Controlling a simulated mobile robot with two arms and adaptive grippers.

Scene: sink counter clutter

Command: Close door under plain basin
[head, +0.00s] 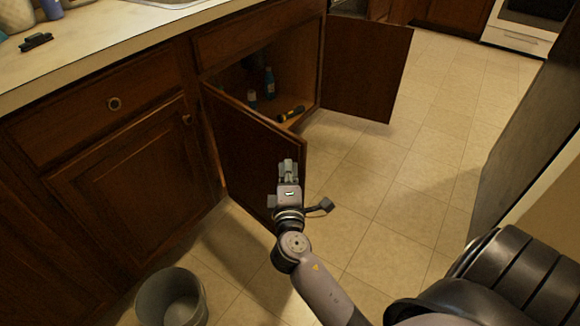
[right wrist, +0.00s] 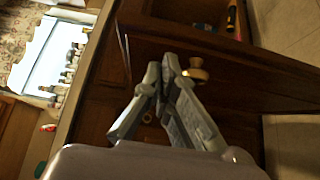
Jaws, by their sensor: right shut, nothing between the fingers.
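Under the sink counter, a dark wooden cabinet stands with two doors open. The left door (head: 250,145) juts out at an angle from its left side, with its near face toward me. The right door (head: 365,68) is swung wide out to the right. My right gripper (head: 287,165) is in front of the left door near its free edge, with its fingers together and empty. In the right wrist view its fingertips (right wrist: 165,68) are close beside a brass knob (right wrist: 196,70) on dark wood; I cannot tell whether they touch. My left gripper is not in view.
A grey bucket (head: 171,298) stands on the floor at lower left. A closed cabinet door (head: 135,180) is left of the opening.

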